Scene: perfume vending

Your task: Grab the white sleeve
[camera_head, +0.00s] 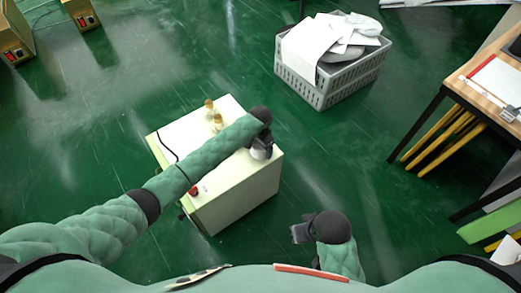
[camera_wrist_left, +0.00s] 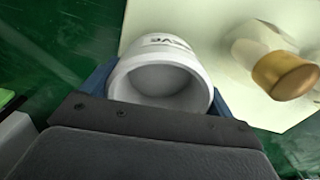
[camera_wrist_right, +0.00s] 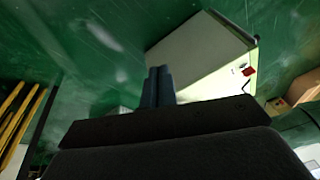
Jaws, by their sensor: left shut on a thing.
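The white sleeve (camera_wrist_left: 160,72) is a round, hollow white cup shape with dark lettering on its side. In the left wrist view it sits between the two blue fingers of my left gripper, its open end facing the camera. In the head view the sleeve (camera_head: 261,153) shows small under my left gripper (camera_head: 263,142), at the right end of the cream box's top. I cannot tell whether it touches the box. My right gripper (camera_head: 302,232) is off the box's front right; in the right wrist view its fingers (camera_wrist_right: 159,86) are together and empty.
The cream box (camera_head: 240,200) has two gold-capped bottles (camera_head: 209,104) (camera_head: 217,121) on top and a red button (camera_head: 194,190) on its front. A grey crate (camera_head: 318,88) of white items stands behind right. A wooden table (camera_head: 490,75) is at the right. Green floor lies open between.

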